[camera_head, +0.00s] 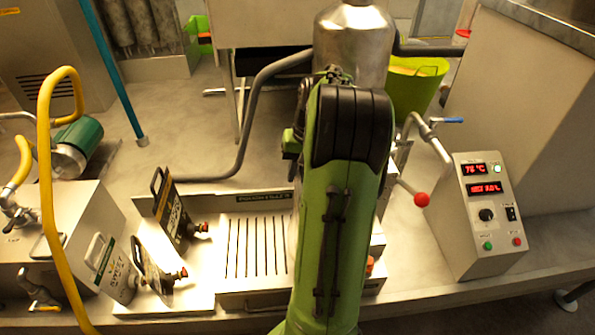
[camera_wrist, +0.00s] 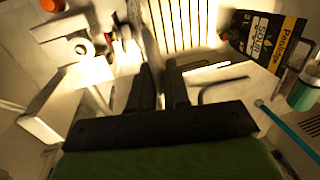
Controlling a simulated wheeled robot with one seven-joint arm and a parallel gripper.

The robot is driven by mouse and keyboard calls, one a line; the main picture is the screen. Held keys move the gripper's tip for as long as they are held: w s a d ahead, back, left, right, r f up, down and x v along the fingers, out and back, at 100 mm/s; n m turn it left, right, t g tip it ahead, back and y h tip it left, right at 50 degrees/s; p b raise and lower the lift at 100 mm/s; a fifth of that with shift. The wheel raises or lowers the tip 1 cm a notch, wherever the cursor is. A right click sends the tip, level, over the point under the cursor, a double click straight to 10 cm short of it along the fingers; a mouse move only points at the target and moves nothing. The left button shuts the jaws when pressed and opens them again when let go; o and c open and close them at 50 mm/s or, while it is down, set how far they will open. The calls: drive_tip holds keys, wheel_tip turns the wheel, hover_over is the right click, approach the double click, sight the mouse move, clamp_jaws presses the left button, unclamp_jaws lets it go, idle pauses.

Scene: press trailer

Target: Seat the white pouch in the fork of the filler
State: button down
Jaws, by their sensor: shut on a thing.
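My gripper (camera_wrist: 160,72) is shut on a thin thing seen nearly edge-on between its dark fingers in the wrist view. I take it as the white pouch (camera_wrist: 149,36), though its face and lower end are hidden. In the head view my green arm hides the gripper and what it holds. The filler has a steel hopper (camera_head: 352,45) and a slotted plate (camera_head: 255,250) left of my arm. Its fork cannot be made out. I cannot tell whether the held thing touches it.
A dark pouch (camera_head: 172,212) with a red cap, another dark pouch (camera_head: 155,268) and a pale labelled pouch (camera_head: 117,275) stand at the left. A red-knobbed lever (camera_head: 421,199) and a control box (camera_head: 483,215) are at the right. A yellow hose (camera_head: 47,170) arches at far left.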

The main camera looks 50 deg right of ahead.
drive_tip(key=shift+f+b, duration=0.4)
drive_tip(key=shift+f, duration=0.2)
drive_tip(key=c, duration=1)
unclamp_jaws()
drive_tip(key=r+p, duration=0.2)
drive_tip(key=r, duration=0.3)
drive_tip(key=s+d+r+p, duration=0.1)
drive_tip(key=r, duration=0.4)
drive_tip(key=s+d+r+p, duration=0.1)
drive_tip(key=r+p, duration=0.1)
drive_tip(key=r, duration=0.3)
drive_tip(key=shift+s+r+p, duration=0.2)
drive_tip(key=shift+r+p, duration=0.1)
drive_tip(key=shift+p, duration=0.05)
